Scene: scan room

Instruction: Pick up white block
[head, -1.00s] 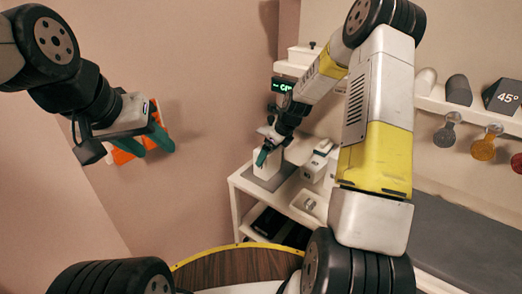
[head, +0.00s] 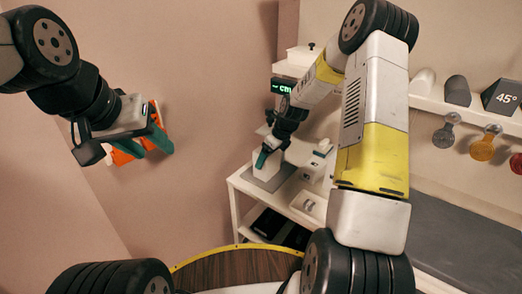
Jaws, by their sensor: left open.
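The white block (head: 267,167) stands on a grey mat (head: 268,180) on the white cart at the middle of the head view. My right gripper (head: 262,160) reaches down to it from the upper right, with a teal finger against or just in front of the block's upper part. Whether its jaws are closed on the block cannot be told, as the far finger is hidden. My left gripper (head: 152,142) is open and empty at the left, far from the block, with its teal fingers in front of the wall.
The white cart (head: 238,184) also bears a white device (head: 316,163) and a small tray (head: 308,205) to the right of the block. Dark items lie on its lower shelf. An orange wall item (head: 128,150) is behind my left gripper.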

